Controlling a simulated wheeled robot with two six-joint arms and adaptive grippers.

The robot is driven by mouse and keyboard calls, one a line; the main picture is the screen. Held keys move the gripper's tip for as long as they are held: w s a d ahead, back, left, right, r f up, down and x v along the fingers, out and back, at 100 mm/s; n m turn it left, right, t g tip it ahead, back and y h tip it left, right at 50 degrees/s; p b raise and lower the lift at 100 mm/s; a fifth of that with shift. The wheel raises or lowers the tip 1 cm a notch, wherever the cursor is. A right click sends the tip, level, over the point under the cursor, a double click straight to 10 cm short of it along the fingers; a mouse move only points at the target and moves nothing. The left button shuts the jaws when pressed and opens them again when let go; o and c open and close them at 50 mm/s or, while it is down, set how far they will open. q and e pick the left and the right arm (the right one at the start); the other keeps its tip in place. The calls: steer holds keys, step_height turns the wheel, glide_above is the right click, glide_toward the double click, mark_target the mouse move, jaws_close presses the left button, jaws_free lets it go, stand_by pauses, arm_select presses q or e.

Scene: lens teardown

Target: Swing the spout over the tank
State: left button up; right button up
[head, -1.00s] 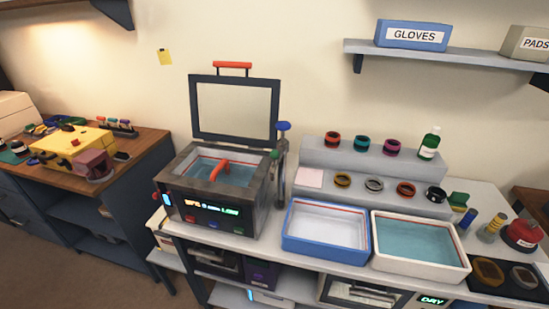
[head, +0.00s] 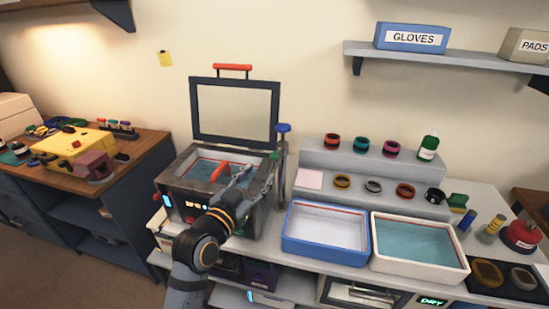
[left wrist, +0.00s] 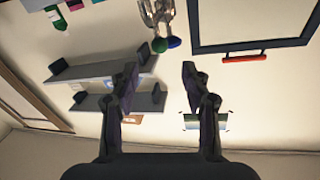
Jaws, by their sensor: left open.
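The tank (head: 172,182) is a grey box with water inside, a red-orange handle across it and its framed lid (head: 234,138) raised. The spout's upright grey post (head: 283,168) stands at the tank's right rear, with a blue knob (head: 283,127) on top and a green part beside it. The post and its blue and green knobs also show at the top of the left wrist view (left wrist: 158,18). My left gripper (head: 252,172) is over the tank's right side, just left of the post, open and empty. Its fingers look apart in the wrist view (left wrist: 160,72). My right gripper is out of view.
A blue-rimmed tray (head: 285,240) and a white tray (head: 378,250) of water stand right of the tank. A stepped grey rack (head: 318,152) behind them holds several rings and a green bottle (head: 429,147). A wooden bench (head: 140,148) stands at the left.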

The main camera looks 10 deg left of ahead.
mark_target(272, 159)
arm_select(q)
steer(key=w, duration=0.3)
steer(key=w+d+p, duration=0.1)
steer(key=w, duration=0.3)
steer(key=w+d+p, duration=0.1)
steer(key=w, duration=0.2)
steer(key=shift+w, duration=0.15)
steer(key=shift+f, duration=0.1)
jaws_close()
